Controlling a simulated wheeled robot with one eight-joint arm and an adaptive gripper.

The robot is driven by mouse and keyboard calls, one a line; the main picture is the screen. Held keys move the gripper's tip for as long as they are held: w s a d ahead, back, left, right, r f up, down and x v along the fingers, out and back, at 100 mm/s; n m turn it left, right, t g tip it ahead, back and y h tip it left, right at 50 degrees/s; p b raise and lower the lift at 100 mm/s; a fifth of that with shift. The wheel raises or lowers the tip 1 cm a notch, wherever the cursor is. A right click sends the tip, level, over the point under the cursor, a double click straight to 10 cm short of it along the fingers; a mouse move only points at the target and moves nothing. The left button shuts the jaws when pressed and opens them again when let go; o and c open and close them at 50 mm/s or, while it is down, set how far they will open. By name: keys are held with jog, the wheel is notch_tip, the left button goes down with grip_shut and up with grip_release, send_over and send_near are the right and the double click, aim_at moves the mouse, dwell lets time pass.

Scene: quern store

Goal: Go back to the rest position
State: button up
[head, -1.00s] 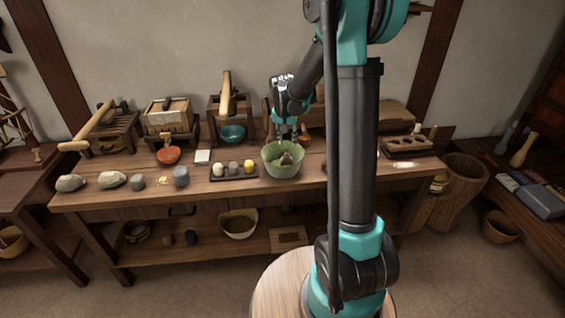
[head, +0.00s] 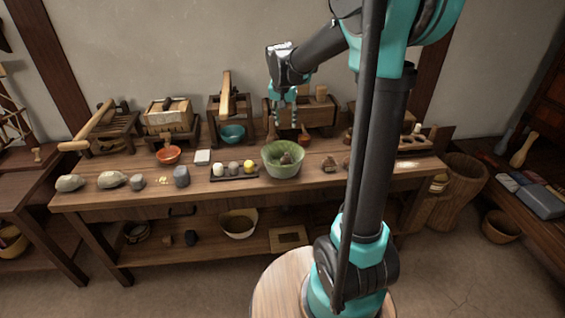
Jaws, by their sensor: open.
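My gripper (head: 283,122) is in the head view, raised above the back of the workbench (head: 215,188), a little behind and above the green bowl (head: 283,169). Its fingers point down and are apart, with nothing seen between them. The green bowl stands on the bench and holds a dark brown lump (head: 288,158). The bowl and my gripper are apart.
A dark tray (head: 236,177) with several round balls sits left of the bowl. Grey stones (head: 112,179) lie at the left. My arm hides part of the bench's right side.

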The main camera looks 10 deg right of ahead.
jog(key=shift+v, duration=0.9)
jog(key=s+d+f+n, duration=0.1)
jog(key=s+f, duration=0.3)
jog(key=s, duration=0.5)
jog(key=s+d+f+n+t, duration=0.1)
jog(key=s+d+f+n, duration=0.1)
jog(key=s+f, duration=0.3)
jog(key=s+d+f+n+y, duration=0.1)
jog(key=s+f, duration=0.4)
jog(key=s, duration=0.8)
jog(key=shift+d, duration=0.7)
jog(key=shift+c, duration=0.3)
